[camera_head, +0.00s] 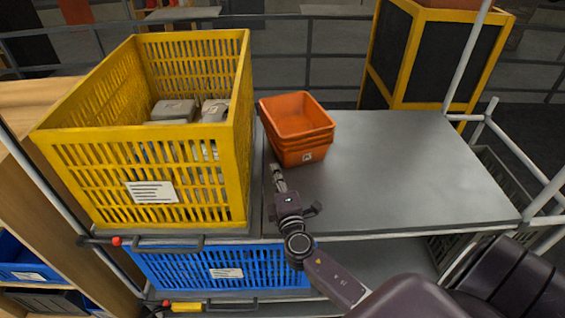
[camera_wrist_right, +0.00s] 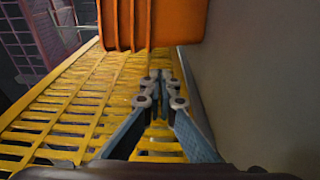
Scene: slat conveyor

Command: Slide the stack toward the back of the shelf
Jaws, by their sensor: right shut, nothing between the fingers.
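A stack of orange bins (camera_head: 303,142), nested in one another, stands on the grey shelf (camera_head: 420,165), just right of the yellow crate. The top bin looks empty. My right gripper (camera_head: 276,172) is shut and empty, low over the shelf at the near left side of the stack. In the right wrist view the fingers (camera_wrist_right: 162,90) are closed together, and the stack (camera_wrist_right: 150,22) shows at the top, ahead of the fingertips. I cannot tell whether the fingertips touch it. My left gripper is not in view.
A tall yellow slatted crate (camera_head: 145,180) with grey items inside stands at the left of the shelf; its slatted side (camera_wrist_right: 60,100) fills much of the right wrist view. A blue crate (camera_head: 180,268) sits below. The shelf is clear right of the stack. A white post (camera_head: 465,65) rises at the back right.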

